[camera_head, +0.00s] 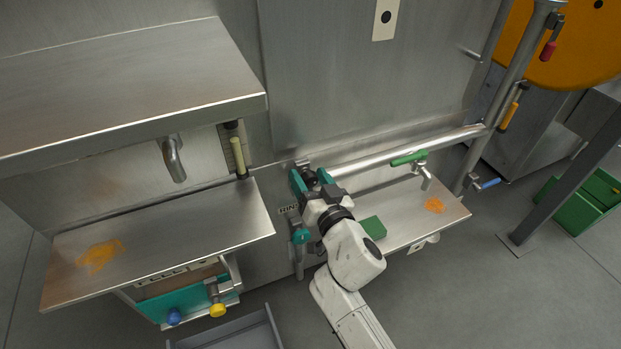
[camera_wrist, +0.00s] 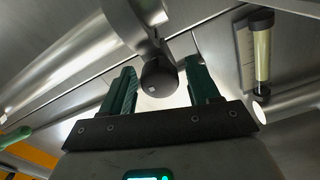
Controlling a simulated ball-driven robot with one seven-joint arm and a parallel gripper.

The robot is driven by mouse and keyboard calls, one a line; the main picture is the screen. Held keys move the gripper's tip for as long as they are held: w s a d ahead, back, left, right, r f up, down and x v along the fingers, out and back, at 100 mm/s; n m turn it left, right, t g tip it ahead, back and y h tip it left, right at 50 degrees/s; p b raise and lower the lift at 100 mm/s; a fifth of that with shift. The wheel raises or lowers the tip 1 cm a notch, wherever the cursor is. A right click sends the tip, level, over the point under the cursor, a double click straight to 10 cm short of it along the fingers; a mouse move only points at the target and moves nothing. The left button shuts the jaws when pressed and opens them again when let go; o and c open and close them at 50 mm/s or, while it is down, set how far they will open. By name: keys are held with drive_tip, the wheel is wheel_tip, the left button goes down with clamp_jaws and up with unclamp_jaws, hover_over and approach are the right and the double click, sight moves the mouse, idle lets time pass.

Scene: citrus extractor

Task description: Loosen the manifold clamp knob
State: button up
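The clamp knob (camera_wrist: 158,77) is a dark round knob with a small pale square on its face, on a metal clamp at the end of the pipe manifold (camera_wrist: 65,62). In the head view the dark knob (camera_head: 309,177) is partly hidden by my gripper (camera_head: 311,181). In the wrist view my gripper (camera_wrist: 162,88) is open, with one teal finger on each side of the knob. A narrow gap shows on both sides, so I see no contact. The exact depth of the knob between the fingers is hard to tell.
A green-handled valve (camera_head: 408,158) sits along the pipe to the right. A sight tube (camera_head: 239,156) stands to the left, and it also shows in the wrist view (camera_wrist: 262,52). Steel shelves (camera_head: 160,235) with orange stains flank the arm. A grey open drawer (camera_head: 228,335) is below.

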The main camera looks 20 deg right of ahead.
drive_tip(key=c, duration=0.9)
drive_tip(key=shift+n, duration=0.4)
drive_tip(key=shift+a+n, duration=0.1)
drive_tip(key=shift+n, duration=2.5)
drive_tip(key=shift+c, duration=0.2)
drive_tip(key=o, duration=1.1)
drive_tip(key=shift+c, duration=0.2)
